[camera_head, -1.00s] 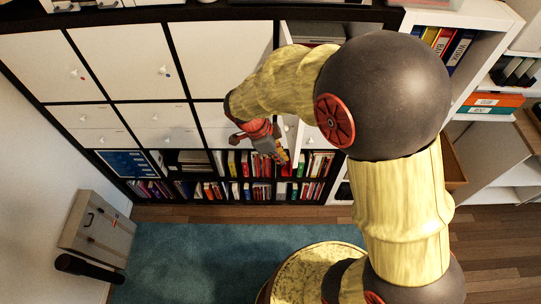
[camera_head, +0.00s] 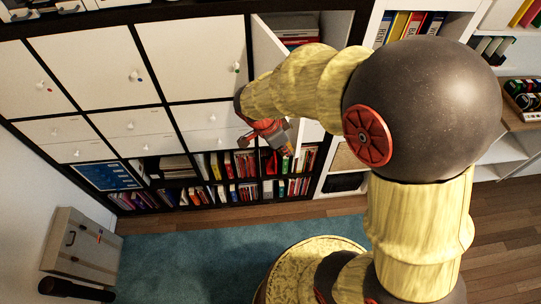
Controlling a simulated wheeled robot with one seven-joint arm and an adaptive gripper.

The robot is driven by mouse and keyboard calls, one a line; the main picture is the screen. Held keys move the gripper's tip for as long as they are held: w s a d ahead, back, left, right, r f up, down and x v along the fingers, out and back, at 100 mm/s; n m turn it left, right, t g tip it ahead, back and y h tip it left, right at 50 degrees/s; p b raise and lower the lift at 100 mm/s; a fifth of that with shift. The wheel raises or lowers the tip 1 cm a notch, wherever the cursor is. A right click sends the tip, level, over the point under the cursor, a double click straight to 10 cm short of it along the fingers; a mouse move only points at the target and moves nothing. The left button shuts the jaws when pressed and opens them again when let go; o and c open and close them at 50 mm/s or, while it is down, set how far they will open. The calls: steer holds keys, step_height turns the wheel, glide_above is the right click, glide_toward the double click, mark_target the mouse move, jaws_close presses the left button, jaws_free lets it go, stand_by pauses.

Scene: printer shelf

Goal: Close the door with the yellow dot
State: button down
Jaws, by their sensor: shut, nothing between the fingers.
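A white cabinet door (camera_head: 267,46) stands open at the right end of the upper door row, swung out from its compartment. Its outer face and any yellow dot do not show. My gripper (camera_head: 287,147), red and grey, is shut and empty. It is low in front of the cabinet's right part, near the drawers and books. My arm hides part of the open door's lower portion and the compartment. I cannot tell whether the gripper touches the door.
Closed doors to the left carry a red dot (camera_head: 49,89), a bluish dot (camera_head: 141,78) and a green dot (camera_head: 237,68). Books (camera_head: 230,167) fill the lower shelves. A grey case (camera_head: 80,246) stands at the left wall.

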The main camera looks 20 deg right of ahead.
steer(key=w+d+n+t+y+p, duration=0.1)
steer(key=w+d+n, duration=0.3)
steer(key=d, duration=0.7)
steer(key=w+d+n+t+p, duration=0.1)
steer(key=w+d+n+t, duration=0.2)
steer(key=d, duration=0.9)
steer(key=w+d+n+g, duration=0.1)
steer(key=w+d, duration=0.6)
steer(key=w, duration=0.2)
steer(key=shift+d, duration=0.2)
